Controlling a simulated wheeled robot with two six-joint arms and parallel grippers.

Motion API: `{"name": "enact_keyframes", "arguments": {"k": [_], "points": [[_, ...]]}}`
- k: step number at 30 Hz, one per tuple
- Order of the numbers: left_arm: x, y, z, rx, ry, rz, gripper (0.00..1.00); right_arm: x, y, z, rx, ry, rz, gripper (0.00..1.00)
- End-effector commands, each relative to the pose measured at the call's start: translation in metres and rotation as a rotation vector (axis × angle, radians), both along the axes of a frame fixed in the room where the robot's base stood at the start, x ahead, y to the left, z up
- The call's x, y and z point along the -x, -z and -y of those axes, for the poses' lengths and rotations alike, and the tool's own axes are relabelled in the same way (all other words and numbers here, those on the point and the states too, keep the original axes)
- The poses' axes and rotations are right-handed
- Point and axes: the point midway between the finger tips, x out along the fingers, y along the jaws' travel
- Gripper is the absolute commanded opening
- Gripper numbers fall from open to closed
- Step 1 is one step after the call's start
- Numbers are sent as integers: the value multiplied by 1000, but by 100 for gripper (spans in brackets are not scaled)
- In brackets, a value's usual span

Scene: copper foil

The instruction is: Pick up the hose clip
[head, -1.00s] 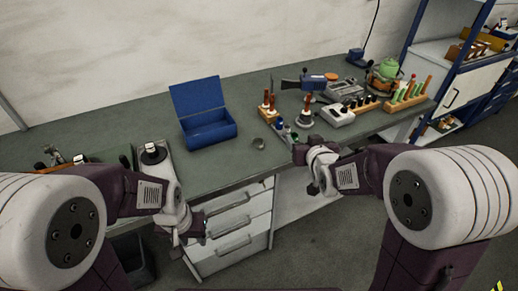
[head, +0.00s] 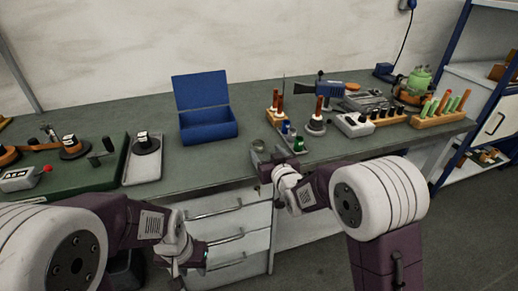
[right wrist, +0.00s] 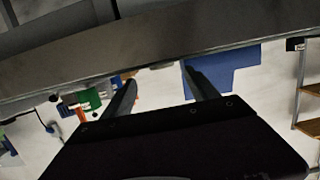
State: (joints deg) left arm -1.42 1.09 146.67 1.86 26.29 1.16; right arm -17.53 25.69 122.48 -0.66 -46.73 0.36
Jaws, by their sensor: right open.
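The hose clip (head: 259,144) looks like a small grey metal ring. It lies on the grey-green bench top (head: 225,172) near the front edge, right of the blue box. My right gripper (head: 266,160) is open at the bench's front edge, just in front of the clip and apparently apart from it. In the right wrist view the open fingers (right wrist: 158,92) have nothing between them; a small pale shape (right wrist: 161,66) at the bench edge beyond them may be the clip. My left gripper (head: 196,256) hangs low in front of the drawers; its fingers are too unclear to judge.
An open blue box (head: 208,130) stands behind and left of the clip. Small bottles (head: 298,143) and a spool on a stand (head: 317,122) are close on its right. A grey tray (head: 143,170) lies at left. White drawers (head: 230,225) are below the bench edge.

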Motion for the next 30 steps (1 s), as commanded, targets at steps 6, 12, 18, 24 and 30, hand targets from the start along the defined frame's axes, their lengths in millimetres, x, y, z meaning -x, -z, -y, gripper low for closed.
{"name": "enact_keyframes", "arguments": {"k": [6,12,18,24,30], "points": [[0,3,0,0,0,0,36,-14,5,-6,0,0,0,68],[0,5,0,0,0,0,36,-45,12,-17,1,1,0,68],[0,5,0,0,0,0,36,-49,12,-19,2,1,-2,68],[0,5,0,0,0,0,36,-49,12,-19,1,1,-1,32],[0,5,0,0,0,0,36,-49,12,-19,1,1,-1,2]]}}
